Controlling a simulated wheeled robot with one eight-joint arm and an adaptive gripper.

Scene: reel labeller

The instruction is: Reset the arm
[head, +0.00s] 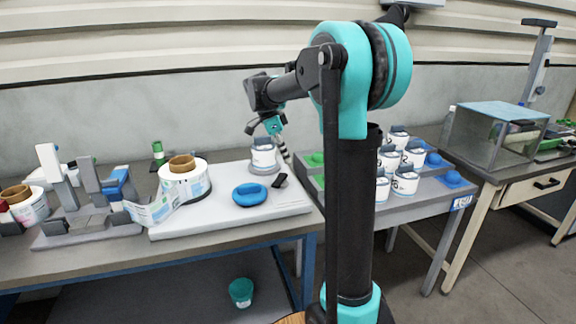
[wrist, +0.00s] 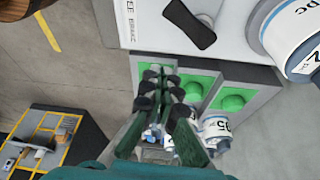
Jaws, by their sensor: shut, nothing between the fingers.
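My gripper (wrist: 162,76) reaches into the wrist view from below. Its fingers are together, with nothing held between them. In the head view, my gripper (head: 273,125) hangs at the end of my bent arm, at or near the labelled white reel (head: 263,155) on the labeller; whether they touch cannot be told. The labeller's white base (head: 220,222) carries a blue round pad (head: 250,194) and a black brake lever (head: 280,181). The brake lever also shows at the top of the wrist view (wrist: 190,25), beyond my fingertips. Green pads (wrist: 232,102) lie below and beside my fingers.
A large label roll (head: 183,180) stands on the labeller's left. Right of my arm, a grey rack (head: 425,192) holds several white reels (head: 405,180) and blue pads. A clear box (head: 490,135) stands on the right bench. A teal bin (head: 241,292) sits below the bench.

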